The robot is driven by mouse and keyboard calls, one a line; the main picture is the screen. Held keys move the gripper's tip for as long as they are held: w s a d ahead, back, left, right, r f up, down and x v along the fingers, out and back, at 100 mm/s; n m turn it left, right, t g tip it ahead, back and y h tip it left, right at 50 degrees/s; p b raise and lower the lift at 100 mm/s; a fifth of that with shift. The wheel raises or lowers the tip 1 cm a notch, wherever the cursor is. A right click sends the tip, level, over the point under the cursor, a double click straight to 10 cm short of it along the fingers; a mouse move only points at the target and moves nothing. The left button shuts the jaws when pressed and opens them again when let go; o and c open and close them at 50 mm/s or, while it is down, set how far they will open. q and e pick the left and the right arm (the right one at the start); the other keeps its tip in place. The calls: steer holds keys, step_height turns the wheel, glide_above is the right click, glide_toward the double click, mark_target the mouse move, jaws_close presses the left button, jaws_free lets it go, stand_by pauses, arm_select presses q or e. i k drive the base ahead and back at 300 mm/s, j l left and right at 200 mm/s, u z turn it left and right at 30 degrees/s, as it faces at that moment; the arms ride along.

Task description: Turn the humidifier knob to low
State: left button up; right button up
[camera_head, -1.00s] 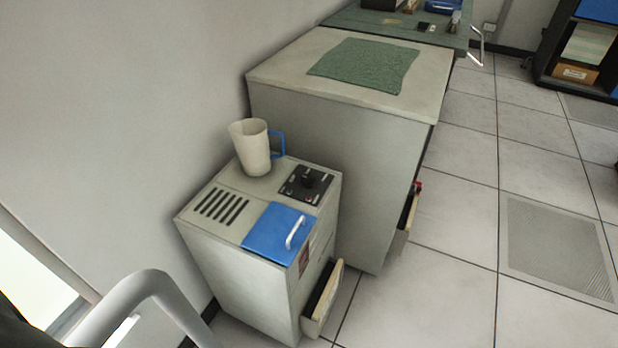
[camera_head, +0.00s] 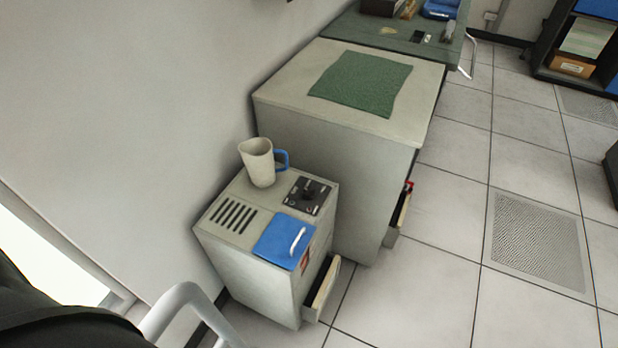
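The humidifier (camera_head: 270,285) is a grey box standing on the floor against the wall. Its black control panel (camera_head: 321,204) is at the back right of its top. The dark knob (camera_head: 310,189) sits in the middle of that panel; its setting is too small to read. The top also has a slotted vent (camera_head: 233,217) and a blue lid (camera_head: 274,246) with a white handle. Neither of my grippers shows in the view.
A taller cabinet (camera_head: 290,88) with a green cloth (camera_head: 361,84) stands behind. Floor to the right is clear.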

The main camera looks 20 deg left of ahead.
mark_target(308, 193)
steer(key=i+l+u, duration=0.7)
steer(key=i+l, duration=0.15)
steer(key=l, duration=0.2)
